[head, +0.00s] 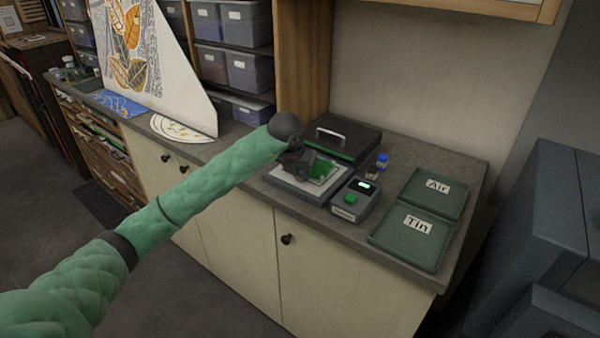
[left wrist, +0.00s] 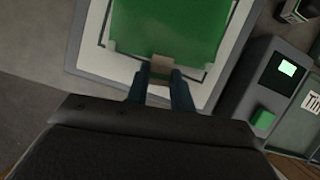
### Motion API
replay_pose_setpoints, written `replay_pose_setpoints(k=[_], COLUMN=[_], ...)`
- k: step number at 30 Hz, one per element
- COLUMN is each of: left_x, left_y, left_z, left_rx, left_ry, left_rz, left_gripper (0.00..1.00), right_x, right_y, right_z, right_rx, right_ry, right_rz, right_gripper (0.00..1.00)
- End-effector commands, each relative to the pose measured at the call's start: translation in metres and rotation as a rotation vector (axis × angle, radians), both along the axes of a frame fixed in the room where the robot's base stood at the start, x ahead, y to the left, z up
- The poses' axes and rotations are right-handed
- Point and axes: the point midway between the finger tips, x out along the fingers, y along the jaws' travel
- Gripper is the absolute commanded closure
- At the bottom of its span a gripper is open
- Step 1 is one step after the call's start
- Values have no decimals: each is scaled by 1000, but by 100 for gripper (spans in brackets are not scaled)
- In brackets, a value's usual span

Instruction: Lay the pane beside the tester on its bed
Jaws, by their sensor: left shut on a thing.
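My left gripper (head: 304,165) is over the tester's bed on the counter. In the left wrist view its fingers (left wrist: 160,75) are shut on the near edge of the green pane (left wrist: 170,25), at a small pale tab. The pane also shows in the head view (head: 322,167), inside the bed's outline as seen from above; I cannot tell whether it touches the bed. The tester's bed (head: 308,192) is a grey plate with a pale top and dark outline. Its lid (head: 341,135), dark with a metal handle, is behind it. My right gripper is not in view.
A grey meter box (head: 354,200) with a lit display and green button stands right of the bed. Green trays labelled Air (head: 452,205) and Tin (head: 435,252) lie at right. A patterned panel (head: 190,60) leans at left.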

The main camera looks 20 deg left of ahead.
Motion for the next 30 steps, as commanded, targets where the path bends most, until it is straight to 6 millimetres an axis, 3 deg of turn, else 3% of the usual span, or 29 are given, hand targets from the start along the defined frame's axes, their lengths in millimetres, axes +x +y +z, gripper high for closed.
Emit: replay_pose_setpoints(k=[18,19,22,23,30], left_x=[0,0,0,0,0], left_y=[0,0,0,0,0], left_z=[-3,-3,-3,-3,-4], left_rx=[0,0,0,0,0], left_ry=[-1,-1,0,0,0], left_rz=[0,0,0,0,0], left_gripper=[100,75,55,52,52], right_x=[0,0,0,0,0], right_y=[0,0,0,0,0], right_z=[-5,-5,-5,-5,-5], right_rx=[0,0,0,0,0], right_ry=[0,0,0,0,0], right_rz=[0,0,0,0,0], right_gripper=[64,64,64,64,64])
